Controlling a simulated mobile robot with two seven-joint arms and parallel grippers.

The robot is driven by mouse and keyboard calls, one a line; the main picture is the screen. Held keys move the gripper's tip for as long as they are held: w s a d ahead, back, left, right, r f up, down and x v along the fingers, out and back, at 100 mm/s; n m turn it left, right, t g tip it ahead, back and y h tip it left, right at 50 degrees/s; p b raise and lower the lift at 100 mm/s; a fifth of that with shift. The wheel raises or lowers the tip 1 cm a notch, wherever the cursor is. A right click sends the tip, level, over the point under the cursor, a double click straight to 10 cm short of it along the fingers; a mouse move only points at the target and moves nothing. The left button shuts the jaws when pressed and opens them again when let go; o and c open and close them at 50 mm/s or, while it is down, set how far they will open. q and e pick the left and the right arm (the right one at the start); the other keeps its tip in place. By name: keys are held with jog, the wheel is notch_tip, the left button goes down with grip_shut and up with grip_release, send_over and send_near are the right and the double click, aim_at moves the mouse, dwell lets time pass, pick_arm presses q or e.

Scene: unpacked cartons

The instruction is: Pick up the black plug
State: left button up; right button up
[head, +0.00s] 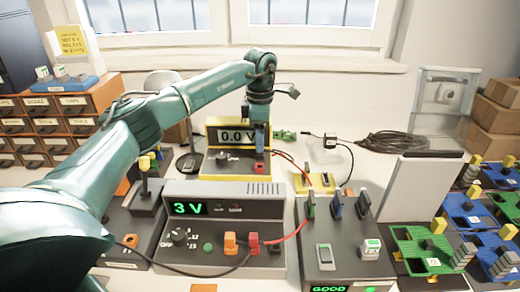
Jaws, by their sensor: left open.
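My left arm reaches in from the left and bends down at its wrist. My left gripper (260,148) points down in front of the right side of the yellow meter (236,137) reading 0.0 V; its finger gap is hard to see. A red socket or plug (260,168) is just below its tips. A small black piece (331,138), possibly the black plug, sits at the top of a white block (326,153) to the right, with a black cable curving down from it. The gripper is apart from this piece. My right gripper is out of view.
A grey supply (224,205) reading 3 V stands in front, with orange and red plugs and leads. A grey test box (340,246) stands to its right. Blue and green trays (430,257) fill the right. Drawers (45,125) stand left; a coiled black cable (395,143) lies behind.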

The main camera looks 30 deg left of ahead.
pick_arm(q)
notch_tip(320, 180, down, 2)
jog(key=shift+f, duration=0.2)
grip_shut()
dwell(0.4)
